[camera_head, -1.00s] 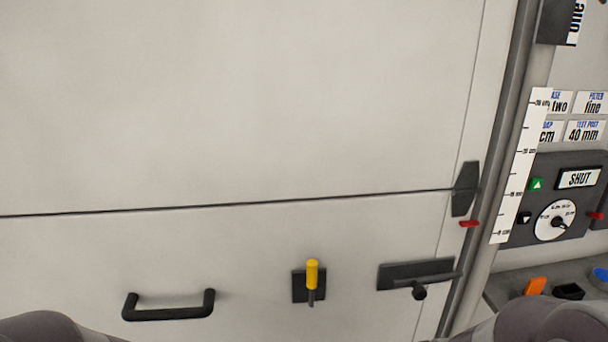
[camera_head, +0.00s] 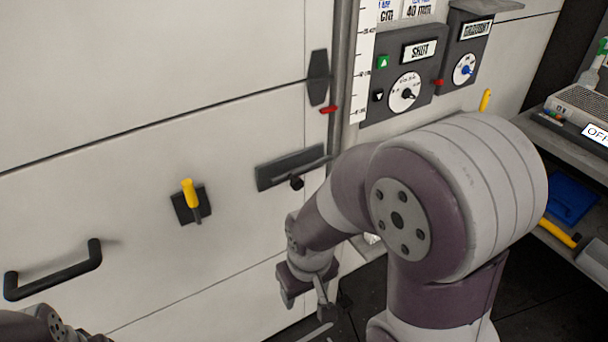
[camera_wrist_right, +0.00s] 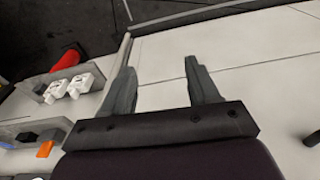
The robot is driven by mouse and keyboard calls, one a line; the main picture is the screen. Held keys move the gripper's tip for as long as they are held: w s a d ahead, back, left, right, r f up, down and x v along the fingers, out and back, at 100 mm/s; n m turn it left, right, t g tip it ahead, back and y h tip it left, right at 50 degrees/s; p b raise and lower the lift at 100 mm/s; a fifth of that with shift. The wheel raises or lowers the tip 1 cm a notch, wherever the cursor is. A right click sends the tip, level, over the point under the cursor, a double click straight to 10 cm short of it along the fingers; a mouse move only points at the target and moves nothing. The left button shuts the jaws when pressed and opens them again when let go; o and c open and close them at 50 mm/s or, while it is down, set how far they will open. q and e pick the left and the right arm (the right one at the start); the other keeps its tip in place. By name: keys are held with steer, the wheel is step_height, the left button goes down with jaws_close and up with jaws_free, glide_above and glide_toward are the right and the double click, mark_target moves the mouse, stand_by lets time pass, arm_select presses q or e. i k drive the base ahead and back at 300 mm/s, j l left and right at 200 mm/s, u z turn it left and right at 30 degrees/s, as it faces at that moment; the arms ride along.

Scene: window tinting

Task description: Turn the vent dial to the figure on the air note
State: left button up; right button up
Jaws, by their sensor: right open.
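Two white dials show at the upper right of the head view. One has a black knob (camera_head: 405,93) on a dark panel whose plate reads SHUT. The other has a blue knob (camera_head: 464,70) on a panel whose plate is hard to read. I cannot tell for sure which is the vent dial. No air note is readable. My right gripper (camera_head: 306,306) hangs low in front of the white door, below and left of both dials. It is open and empty, as the right wrist view (camera_wrist_right: 160,78) also shows. My left gripper is out of view.
A black door handle (camera_head: 297,167), a yellow latch (camera_head: 190,193) and a white ruler (camera_head: 362,75) are left of my arm. Shelves with a grey device (camera_head: 590,105) stand at the right.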

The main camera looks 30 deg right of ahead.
mark_target(407, 93)
steer(key=z, duration=1.55)
steer(key=i+l+u, duration=0.45)
steer(key=l, duration=0.25)
steer(key=i+l+u, duration=0.1)
steer(key=l+u, duration=0.15)
steer(key=l, duration=0.15)
